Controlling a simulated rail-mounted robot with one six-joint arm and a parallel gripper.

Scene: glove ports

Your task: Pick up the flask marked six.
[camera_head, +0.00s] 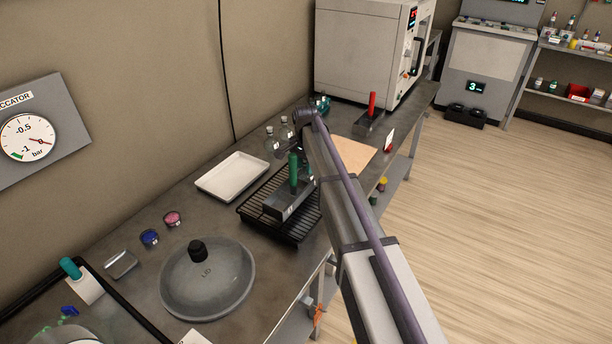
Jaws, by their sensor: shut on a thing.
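My arm reaches in from the lower right, and its dark wrist joint is over the back of the bench. My gripper (286,150) is small and dark beside the arm, partly hidden by it, and shut on what looks like a glass flask. The held flask is mostly hidden, and its mark cannot be read. Small clear flasks (270,143) stand close by to the left, near the wall. Their marks are too small to read.
A white tray (232,178) and a black rack (258,222) bearing a green-handled block (284,205) are left of the arm. A round grey lid (207,285) lies nearer. A red-handled block (368,122) and a large oven (362,50) stand beyond.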

